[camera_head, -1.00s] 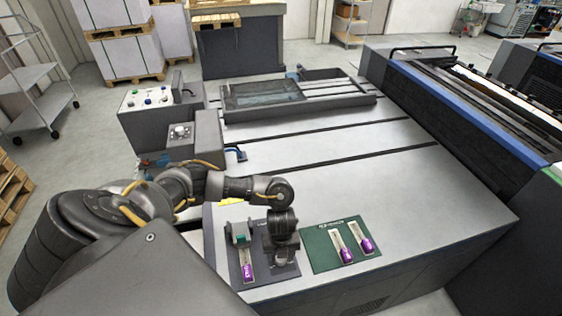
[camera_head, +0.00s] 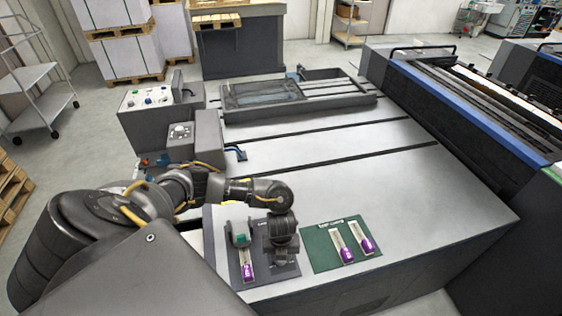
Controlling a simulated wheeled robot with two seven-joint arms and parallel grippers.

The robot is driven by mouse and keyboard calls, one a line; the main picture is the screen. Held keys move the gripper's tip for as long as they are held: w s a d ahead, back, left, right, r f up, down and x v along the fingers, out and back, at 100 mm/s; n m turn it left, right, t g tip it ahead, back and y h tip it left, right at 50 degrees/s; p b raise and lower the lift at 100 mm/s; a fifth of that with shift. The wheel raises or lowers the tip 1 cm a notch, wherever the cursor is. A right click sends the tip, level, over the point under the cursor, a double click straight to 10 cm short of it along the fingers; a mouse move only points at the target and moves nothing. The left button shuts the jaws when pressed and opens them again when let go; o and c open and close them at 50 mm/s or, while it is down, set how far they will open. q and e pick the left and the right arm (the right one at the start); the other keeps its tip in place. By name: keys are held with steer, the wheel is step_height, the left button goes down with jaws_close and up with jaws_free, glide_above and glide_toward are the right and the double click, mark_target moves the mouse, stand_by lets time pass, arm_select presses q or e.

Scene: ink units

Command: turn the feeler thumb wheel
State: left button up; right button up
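My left arm comes in from the left, and its gripper (camera_head: 283,257) points down over the right part of a dark mat (camera_head: 262,280) at the table's front edge. The fingertips are small and dark, so I cannot tell whether they are open or shut, or touching anything. A small grey and green fixture (camera_head: 240,236) stands on the mat, left of the gripper. A purple-ended strip (camera_head: 248,268) lies just in front of it. I cannot make out a thumb wheel for certain; the gripper may hide it. My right gripper is not in view.
A green mat (camera_head: 320,262) with two purple-ended strips (camera_head: 345,250) (camera_head: 365,242) lies right of the gripper. A box with a knob (camera_head: 180,131) and a button panel (camera_head: 150,98) stand at the back left.

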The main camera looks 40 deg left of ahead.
arm_select(q)
steer(key=m+b, duration=0.1)
steer(key=m, duration=0.1)
steer(key=shift+f+m, duration=0.15)
steer(key=shift+m, duration=0.55)
steer(key=shift+r, duration=0.2)
steer(key=o, duration=1)
step_height(320, 180, up, 11)
steer(key=p, duration=0.2)
